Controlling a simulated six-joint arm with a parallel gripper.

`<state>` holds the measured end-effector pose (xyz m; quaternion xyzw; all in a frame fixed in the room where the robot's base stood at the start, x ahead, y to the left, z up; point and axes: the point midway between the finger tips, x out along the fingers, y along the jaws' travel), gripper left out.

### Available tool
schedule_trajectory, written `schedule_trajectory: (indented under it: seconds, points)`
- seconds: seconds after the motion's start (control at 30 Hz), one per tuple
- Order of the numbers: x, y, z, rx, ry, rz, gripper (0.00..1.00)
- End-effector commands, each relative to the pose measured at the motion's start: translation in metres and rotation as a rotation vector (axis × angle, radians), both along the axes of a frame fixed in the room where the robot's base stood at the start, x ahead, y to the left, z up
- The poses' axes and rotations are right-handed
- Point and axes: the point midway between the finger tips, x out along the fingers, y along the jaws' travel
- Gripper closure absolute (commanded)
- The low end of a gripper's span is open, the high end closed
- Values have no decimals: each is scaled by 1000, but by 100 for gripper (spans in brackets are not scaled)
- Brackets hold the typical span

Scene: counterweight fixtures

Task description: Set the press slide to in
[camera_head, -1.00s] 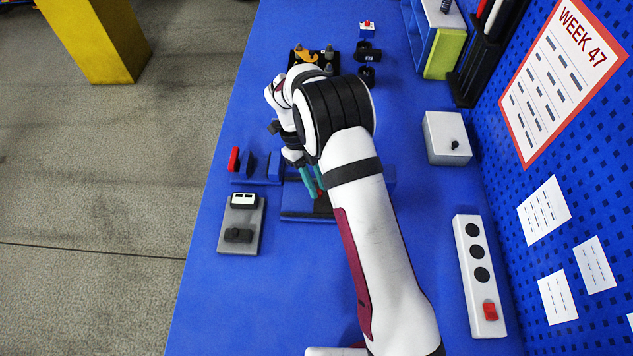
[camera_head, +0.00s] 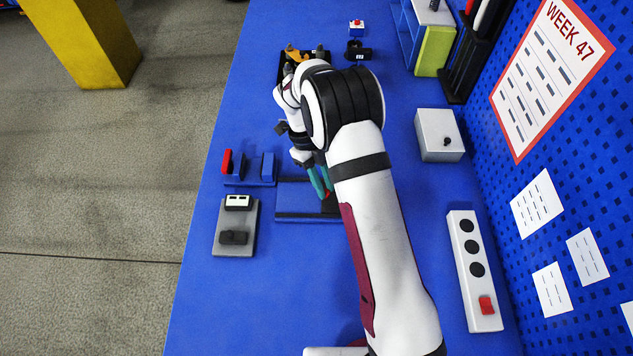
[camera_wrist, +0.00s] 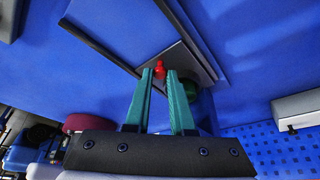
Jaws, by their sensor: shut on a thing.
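The press slide (camera_head: 293,200) appears as a blue, dark-edged fixture on the bench, partly hidden by my arm. Its small red knob (camera_wrist: 159,69) stands over a grey plate (camera_wrist: 184,58) between dark rails in the wrist view. My gripper (camera_wrist: 160,73) has its teal fingertips shut on the red knob. In the head view my gripper (camera_head: 323,183) points down over the slide's right part, with a bit of red beside the fingertips. The slide's right end is hidden behind my arm, and I cannot read any in or out marking.
A blue clamp-like fixture with a red part (camera_head: 227,162) stands left of the slide. A grey box with a dark knob (camera_head: 234,237) is in front of it. A white box (camera_head: 439,136) and a switch strip (camera_head: 474,270) lie right. The bench's left front is clear.

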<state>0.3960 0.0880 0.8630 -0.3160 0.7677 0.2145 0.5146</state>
Motion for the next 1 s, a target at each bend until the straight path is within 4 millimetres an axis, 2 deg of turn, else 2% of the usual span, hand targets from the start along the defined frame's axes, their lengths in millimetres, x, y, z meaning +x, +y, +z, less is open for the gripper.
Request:
schedule_trajectory:
  seconds: [0.13,0.17,0.3,0.67,0.77,1.0]
  points:
    - [1,-5,0,-10,-2,3,100]
    - [1,-5,0,-10,-1,2,73]
    - [1,-4,0,-9,-1,2,49]
    - [3,-2,5,-6,-1,3,49]
    - [7,3,21,-7,-4,3,49]
    - [27,22,86,-6,-6,2,49]
